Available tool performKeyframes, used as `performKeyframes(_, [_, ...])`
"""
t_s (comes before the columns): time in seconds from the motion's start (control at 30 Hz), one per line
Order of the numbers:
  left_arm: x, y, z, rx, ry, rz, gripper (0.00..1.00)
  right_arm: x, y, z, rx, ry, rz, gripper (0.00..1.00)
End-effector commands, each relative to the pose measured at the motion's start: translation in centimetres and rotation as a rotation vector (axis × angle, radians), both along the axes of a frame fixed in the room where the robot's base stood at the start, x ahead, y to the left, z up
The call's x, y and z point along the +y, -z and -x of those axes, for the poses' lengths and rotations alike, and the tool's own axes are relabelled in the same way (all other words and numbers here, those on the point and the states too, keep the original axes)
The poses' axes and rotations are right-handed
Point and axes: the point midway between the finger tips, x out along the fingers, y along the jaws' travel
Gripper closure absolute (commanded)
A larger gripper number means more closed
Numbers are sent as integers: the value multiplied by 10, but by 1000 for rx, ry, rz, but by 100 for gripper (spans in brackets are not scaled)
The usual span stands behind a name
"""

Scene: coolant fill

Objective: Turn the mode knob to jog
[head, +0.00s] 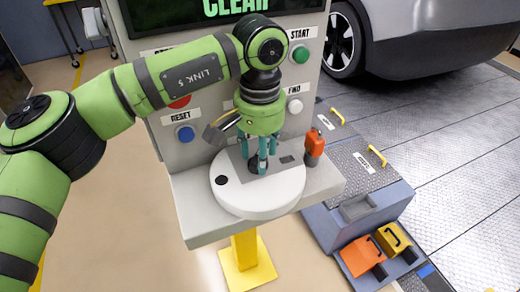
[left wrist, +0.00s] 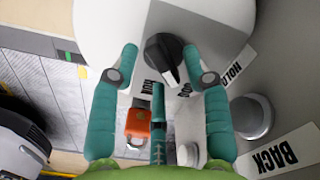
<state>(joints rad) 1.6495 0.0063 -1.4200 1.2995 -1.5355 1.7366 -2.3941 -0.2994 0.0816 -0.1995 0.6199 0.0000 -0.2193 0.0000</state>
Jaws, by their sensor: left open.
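The black mode knob (left wrist: 163,52) shows in the left wrist view, with its narrow pointer toward the bottom of the picture. Label plates surround it; one reads HOLD (left wrist: 238,64), and two others are partly hidden, so I cannot tell exactly which mark the pointer meets. My left gripper (left wrist: 161,58) is open, with one teal fingertip on either side of the knob; I cannot tell whether they touch it. In the head view my left gripper (head: 262,158) points down over the console's ledge and mostly hides the knob. My right gripper is not in view.
A white rounded ledge (head: 275,198) juts out below. An orange device (head: 314,142) stands right of the gripper. Orange (head: 361,257) and yellow (head: 393,238) pedals lie lower right.

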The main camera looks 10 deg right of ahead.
Motion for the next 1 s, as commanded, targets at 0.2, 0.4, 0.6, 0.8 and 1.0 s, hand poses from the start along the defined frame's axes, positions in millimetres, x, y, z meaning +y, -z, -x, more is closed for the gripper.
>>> performKeyframes(0.2, [-1,-18,0,-3,0,2,52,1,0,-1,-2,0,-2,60])
performKeyframes(0.4, [-1,-61,0,-4,-1,1,52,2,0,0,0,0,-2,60])
performKeyframes(0.6, [-1,-99,0,-3,0,2,52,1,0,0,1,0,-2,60])
performKeyframes(0.8, [0,-118,0,-1,0,1,52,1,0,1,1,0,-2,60])
performKeyframes(1.0, [0,-120,0,0,1,0,52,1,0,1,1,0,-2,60])
